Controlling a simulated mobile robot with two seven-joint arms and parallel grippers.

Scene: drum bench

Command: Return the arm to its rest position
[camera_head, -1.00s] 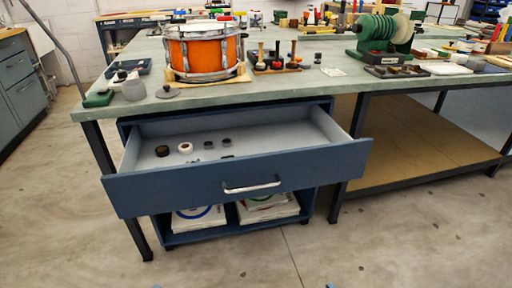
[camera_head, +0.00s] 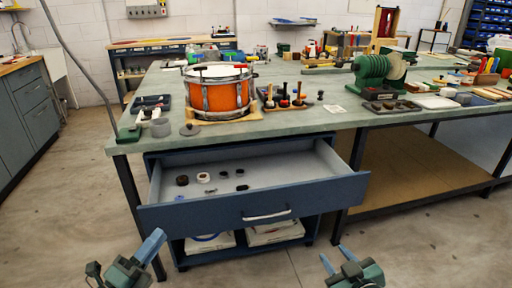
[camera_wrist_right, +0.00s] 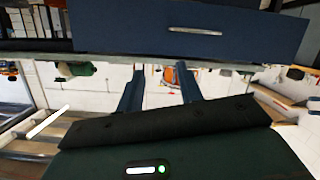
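My left gripper (camera_head: 152,240) is at the lower left of the head view, in front of the drawer's left end. One blue finger shows clearly, so I cannot tell its opening. My right gripper (camera_head: 334,255) is at the lower right, in front of the drawer's right part. In the right wrist view its two blue fingers (camera_wrist_right: 159,85) stand apart with nothing between them. Both grippers are clear of the furniture in the head view.
The blue drawer (camera_head: 215,211) is open under the green bench top (camera_head: 290,125), holding several small parts. An orange drum (camera_head: 226,95) stands on the bench. A lower shelf (camera_head: 415,165) is at the right. Floor (camera_head: 245,265) between my grippers is clear.

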